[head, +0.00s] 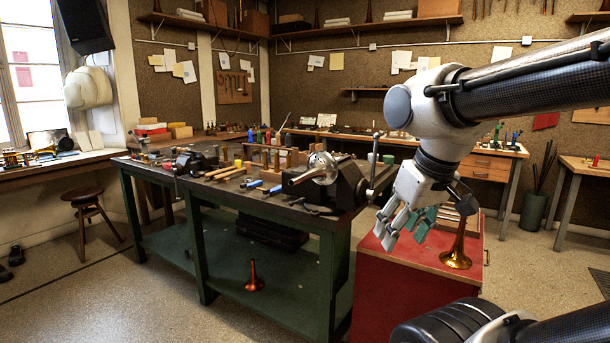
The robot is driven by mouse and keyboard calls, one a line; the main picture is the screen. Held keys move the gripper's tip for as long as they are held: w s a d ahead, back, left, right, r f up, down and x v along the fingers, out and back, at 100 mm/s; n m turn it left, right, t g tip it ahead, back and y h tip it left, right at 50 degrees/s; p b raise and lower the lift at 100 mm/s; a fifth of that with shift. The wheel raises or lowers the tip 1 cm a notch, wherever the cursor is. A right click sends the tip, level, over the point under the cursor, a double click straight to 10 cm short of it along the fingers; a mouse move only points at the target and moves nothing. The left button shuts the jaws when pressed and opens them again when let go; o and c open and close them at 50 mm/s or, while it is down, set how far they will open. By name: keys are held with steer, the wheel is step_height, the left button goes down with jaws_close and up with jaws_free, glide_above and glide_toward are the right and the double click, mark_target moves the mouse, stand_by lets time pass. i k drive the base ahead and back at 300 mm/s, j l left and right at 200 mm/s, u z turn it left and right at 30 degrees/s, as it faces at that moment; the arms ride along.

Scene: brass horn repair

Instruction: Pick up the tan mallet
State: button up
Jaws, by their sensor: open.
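Several tan wooden-handled tools (226,172) lie on the dark top of the green workbench (222,187), left of its middle. They are small here, and I cannot tell for sure which one is the tan mallet. My gripper (405,232) is open and empty, with its fingers pointing down. It hangs in front of the red cabinet, to the right of the bench and well apart from the tan tools.
A vise (352,184) with a shiny metal part stands at the bench's right end. Blue-handled tools (254,184) lie near the front edge. A brass horn bell (457,247) stands on the red cabinet (400,267). The floor left of the bench is mostly clear, with a stool (83,195).

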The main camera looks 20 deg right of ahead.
mark_target(247, 169)
steer(key=i+j+u, duration=0.15)
steer(key=i, duration=0.2)
steer(key=i+j+u, duration=0.15)
steer(key=i, duration=0.2)
steer(key=i+u, duration=0.1)
steer(key=i, duration=0.85)
steer(key=i+j+z, duration=0.2)
steer(key=i+z, duration=0.3)
steer(key=i+j+z, duration=0.45)
steer(key=i, duration=0.2)
steer(key=j+z, duration=0.05)
